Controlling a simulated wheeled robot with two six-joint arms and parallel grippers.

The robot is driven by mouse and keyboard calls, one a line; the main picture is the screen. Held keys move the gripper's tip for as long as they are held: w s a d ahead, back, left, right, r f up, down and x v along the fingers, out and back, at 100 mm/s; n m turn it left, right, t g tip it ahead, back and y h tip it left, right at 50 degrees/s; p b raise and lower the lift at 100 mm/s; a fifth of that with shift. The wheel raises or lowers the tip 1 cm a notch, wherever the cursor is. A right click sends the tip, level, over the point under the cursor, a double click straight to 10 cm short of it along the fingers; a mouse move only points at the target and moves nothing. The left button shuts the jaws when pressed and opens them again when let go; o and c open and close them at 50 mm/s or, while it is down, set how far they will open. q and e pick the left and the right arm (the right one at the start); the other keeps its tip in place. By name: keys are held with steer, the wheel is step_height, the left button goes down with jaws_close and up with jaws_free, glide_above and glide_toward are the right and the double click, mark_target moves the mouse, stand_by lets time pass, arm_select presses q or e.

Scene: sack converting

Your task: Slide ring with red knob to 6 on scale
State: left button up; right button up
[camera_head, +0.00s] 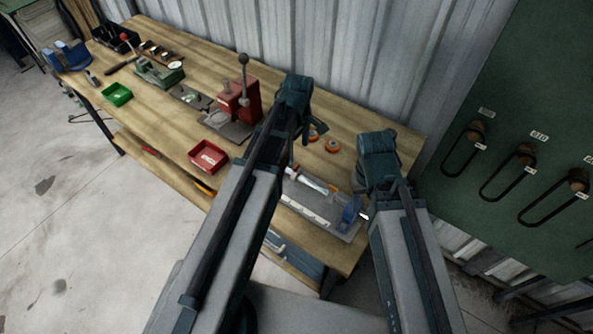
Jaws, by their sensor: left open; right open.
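A grey fixture plate (306,207) lies at the right end of the workbench. It carries a pale rod (308,181) with small red parts near its end, a light strip that may be the scale (303,212), and a blue block (350,211). The ring, its knob and the numbers are too small to tell. My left gripper (306,136) is open over the bench, behind the rod, partly hidden by its arm. My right gripper (361,187) is open near the plate's right end, partly hidden. Neither visibly holds anything. My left arm hides the plate's left end.
Orange round parts (332,146) lie on the workbench (342,115) behind the plate. A red lever press (240,100), red bin (208,157) and green bin (117,94) stand farther left. A corrugated wall (330,45) and green panel with hanging loops (530,110) border the bench.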

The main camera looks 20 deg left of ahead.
mark_target(298, 172)
arm_select(q)
step_height(298, 172, down, 14)
steer(key=b, duration=1.3)
steer(key=shift+r, duration=0.15)
arm_select(e)
step_height(298, 172, down, 14)
steer(key=shift+r, duration=0.15)
steer(key=shift+r, duration=0.1)
arm_select(q)
jaws_close()
